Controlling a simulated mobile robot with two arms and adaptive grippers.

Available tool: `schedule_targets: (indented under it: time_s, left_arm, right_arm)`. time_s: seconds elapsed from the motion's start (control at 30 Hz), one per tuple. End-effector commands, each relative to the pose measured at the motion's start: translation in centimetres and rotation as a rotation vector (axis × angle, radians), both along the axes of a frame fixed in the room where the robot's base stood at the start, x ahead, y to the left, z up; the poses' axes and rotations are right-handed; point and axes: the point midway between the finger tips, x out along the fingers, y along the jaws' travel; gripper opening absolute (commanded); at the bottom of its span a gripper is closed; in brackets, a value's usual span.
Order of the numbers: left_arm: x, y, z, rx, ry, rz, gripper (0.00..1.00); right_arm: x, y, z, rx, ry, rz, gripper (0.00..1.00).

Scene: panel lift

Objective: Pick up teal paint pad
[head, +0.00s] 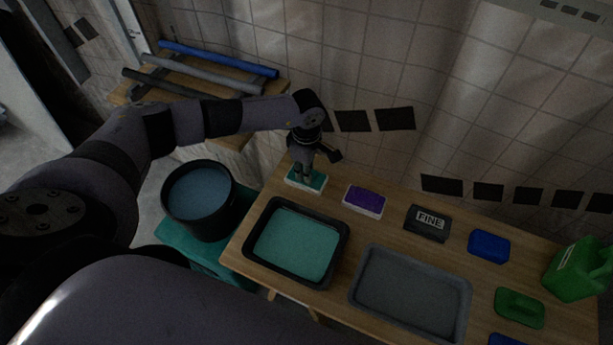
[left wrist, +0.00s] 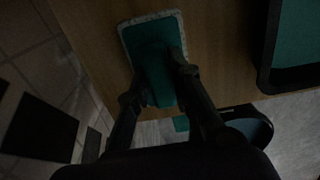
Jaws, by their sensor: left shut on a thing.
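The teal paint pad (head: 317,182) has a pale edge and lies at the back left corner of the wooden table. My left gripper (head: 303,177) reaches down onto it from above. In the left wrist view the teal pad (left wrist: 151,36) shows between the fingers, and the left gripper (left wrist: 160,88) is shut on its raised teal grip. The pad looks flat on the table; I cannot tell if there is a gap under it. My right gripper is in neither view.
A black tray of teal paint (head: 296,243) stands in front of the pad. A purple pad (head: 364,201) sits to its right, then a box marked FINE (head: 427,223). A grey tray (head: 411,292), blue block (head: 488,246) and green jug (head: 578,270) stand further right. A bucket (head: 199,199) is left of the table.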

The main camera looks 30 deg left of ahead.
Motion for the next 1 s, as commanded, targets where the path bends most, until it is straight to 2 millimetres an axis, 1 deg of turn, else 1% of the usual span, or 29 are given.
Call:
schedule_targets:
  time_s: [0.03, 0.2, 0.53, 0.67, 0.77, 0.87, 0.97, 1.0]
  left_arm:
    - [0.0, 0.0, 0.0, 0.000, 0.000, 0.000, 0.10]
    - [0.0, 0.0, 0.0, 0.000, 0.000, 0.000, 0.00]
    - [0.0, 0.0, 0.0, 0.000, 0.000, 0.000, 0.00]
    - [0.1, 0.1, 0.5, 0.000, -0.001, 0.001, 0.00]
    - [0.1, 0.0, 1.3, -0.001, -0.003, 0.000, 0.00]
    - [0.1, 0.0, 2.7, -0.001, -0.004, 0.000, 0.00]
    - [0.2, 0.0, 4.6, -0.002, -0.005, 0.000, 0.00]
    - [0.2, 0.0, 5.6, -0.001, -0.006, -0.001, 0.00]
  right_arm:
    - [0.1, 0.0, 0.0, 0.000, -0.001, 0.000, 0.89]
    - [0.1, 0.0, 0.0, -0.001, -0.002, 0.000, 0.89]
    - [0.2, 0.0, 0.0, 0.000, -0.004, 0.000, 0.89]
    - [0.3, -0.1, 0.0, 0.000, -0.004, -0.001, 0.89]
    - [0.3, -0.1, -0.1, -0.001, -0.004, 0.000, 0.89]
    - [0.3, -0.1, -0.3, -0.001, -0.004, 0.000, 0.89]
    - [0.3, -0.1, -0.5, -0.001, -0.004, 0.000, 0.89]
    - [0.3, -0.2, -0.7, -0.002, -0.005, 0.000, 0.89]
